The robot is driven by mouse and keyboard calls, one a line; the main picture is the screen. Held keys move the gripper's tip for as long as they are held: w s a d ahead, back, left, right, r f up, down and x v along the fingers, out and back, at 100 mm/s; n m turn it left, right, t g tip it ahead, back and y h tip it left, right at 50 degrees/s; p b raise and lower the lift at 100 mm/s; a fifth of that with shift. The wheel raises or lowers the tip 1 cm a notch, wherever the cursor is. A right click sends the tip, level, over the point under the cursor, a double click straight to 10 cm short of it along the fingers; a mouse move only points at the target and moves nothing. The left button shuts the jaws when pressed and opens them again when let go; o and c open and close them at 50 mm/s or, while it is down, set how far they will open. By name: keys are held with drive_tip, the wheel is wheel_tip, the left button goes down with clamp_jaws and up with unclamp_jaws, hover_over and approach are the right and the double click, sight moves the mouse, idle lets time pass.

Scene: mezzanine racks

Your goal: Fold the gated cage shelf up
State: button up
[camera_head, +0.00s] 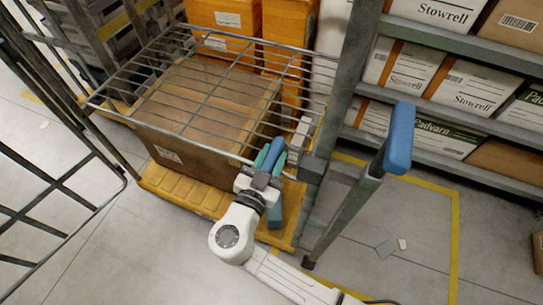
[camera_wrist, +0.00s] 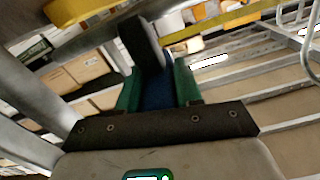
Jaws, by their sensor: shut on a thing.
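The wire shelf (camera_head: 205,97) of the cage lies roughly level above a large cardboard box (camera_head: 190,125) in the head view. Its bars also show at the right of the wrist view (camera_wrist: 290,88). My gripper (camera_head: 269,163) is at the shelf's near right corner. Its green fingers are shut on a blue grip (camera_head: 274,151) at the shelf's edge. The blue grip also shows between the fingers in the wrist view (camera_wrist: 158,92). The fingers hide part of the grip.
A yellow cage base (camera_head: 180,192) lies below the box. Orange boxes (camera_head: 285,50) stand behind. An open barred gate (camera_head: 60,195) is at left. A post with a blue top (camera_head: 400,138) rises at right. A rack (camera_head: 455,90) of cartons stands at upper right. Floor is clear at lower left.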

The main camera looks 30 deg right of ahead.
clamp_jaws()
drive_tip(key=shift+r, duration=0.1)
